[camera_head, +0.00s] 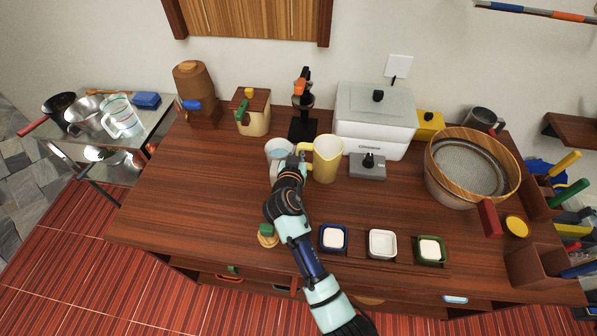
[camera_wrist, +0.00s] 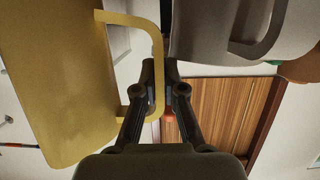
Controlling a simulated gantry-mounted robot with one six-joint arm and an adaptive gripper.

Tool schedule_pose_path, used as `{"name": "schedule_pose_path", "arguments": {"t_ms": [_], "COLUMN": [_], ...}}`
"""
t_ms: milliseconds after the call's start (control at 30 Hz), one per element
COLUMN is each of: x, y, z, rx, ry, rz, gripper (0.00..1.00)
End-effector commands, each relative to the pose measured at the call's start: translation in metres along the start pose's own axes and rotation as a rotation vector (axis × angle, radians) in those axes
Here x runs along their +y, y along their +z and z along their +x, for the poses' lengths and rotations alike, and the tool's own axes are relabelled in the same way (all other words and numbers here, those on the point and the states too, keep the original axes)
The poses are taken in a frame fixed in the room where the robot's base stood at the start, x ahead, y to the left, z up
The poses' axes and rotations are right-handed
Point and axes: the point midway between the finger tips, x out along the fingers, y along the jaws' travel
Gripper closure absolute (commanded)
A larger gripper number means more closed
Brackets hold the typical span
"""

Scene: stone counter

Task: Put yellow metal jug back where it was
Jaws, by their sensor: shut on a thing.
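The yellow metal jug (camera_head: 328,160) is upright near the middle of the brown counter in the head view, its open top facing up and its handle on the left. My gripper (camera_head: 295,163) is shut on that handle. In the wrist view the jug's yellow body (camera_wrist: 55,85) fills the left side, and the handle runs down to my closed fingertips (camera_wrist: 160,72). I cannot tell whether the jug's base touches the counter. A grey-white jug (camera_head: 279,150) stands close on the left of my gripper; it also shows in the wrist view (camera_wrist: 215,30).
A black-and-orange device (camera_head: 302,108) and a white machine (camera_head: 375,128) stand behind. A grey block with a black knob (camera_head: 367,167) is just right of the yellow jug. A large wooden-rimmed sieve (camera_head: 470,165) is farther right. Several small square dishes (camera_head: 382,244) line the front. Counter at left is clear.

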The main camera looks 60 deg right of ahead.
Motion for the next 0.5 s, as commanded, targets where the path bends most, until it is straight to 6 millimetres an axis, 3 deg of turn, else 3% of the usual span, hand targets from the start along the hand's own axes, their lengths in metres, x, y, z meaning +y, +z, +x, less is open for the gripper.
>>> {"name": "schedule_pose_path", "arguments": {"t_ms": [100,367,500], "x": [0.0,-0.001,-0.001], "y": [0.019,0.029,0.053], "z": [0.006,0.009,0.017], "rx": [0.001,0.002,0.0], "ry": [-0.001,-0.001,0.0], "rz": [-0.001,-0.001,-0.002], "gripper": [1.0,1.0,1.0]}}
